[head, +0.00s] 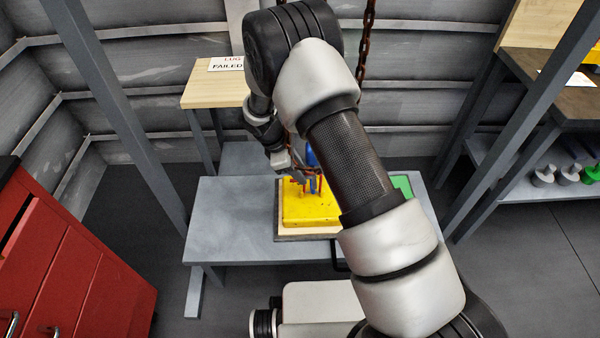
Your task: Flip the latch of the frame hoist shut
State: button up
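The frame hoist shows as sloping grey legs (112,110) at left and right, with a rusty chain (367,35) hanging down behind my arm. My gripper (297,178) points down over the grey bench, beside a small blue upright part (311,158) and a short run of rusty chain (313,172). These stand just above a yellow block (310,212). The latch is too small or hidden to make out. I cannot tell whether my fingers touch anything or how far apart they are.
The yellow block lies on a wooden board on the grey bench (230,215), with a green patch (402,185) to its right. A red cabinet (75,265) stands at left. A wooden table (205,90) holds a "FAILED" sign (226,64). Shelving (540,185) stands at right.

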jog(key=shift+f, duration=0.15)
jog(key=shift+c, duration=0.5)
grip_shut()
jog(key=shift+f+b, duration=0.15)
jog(key=shift+b, duration=0.2)
jog(key=shift+s+f+m+t+h+b, duration=0.15)
jog(key=shift+f+m+t+b, duration=0.25)
jog(key=shift+t+b, duration=0.85)
jog(key=shift+f+m+t+h+b, duration=0.1)
jog(key=shift+f+m+t+b, duration=0.25)
jog(key=shift+t+b, duration=0.85)
jog(key=shift+s+f+m+t+h+b, duration=0.2)
jog(key=shift+f+t+b, duration=0.35)
jog(key=shift+t, duration=1.3)
jog(key=shift+w, duration=0.15)
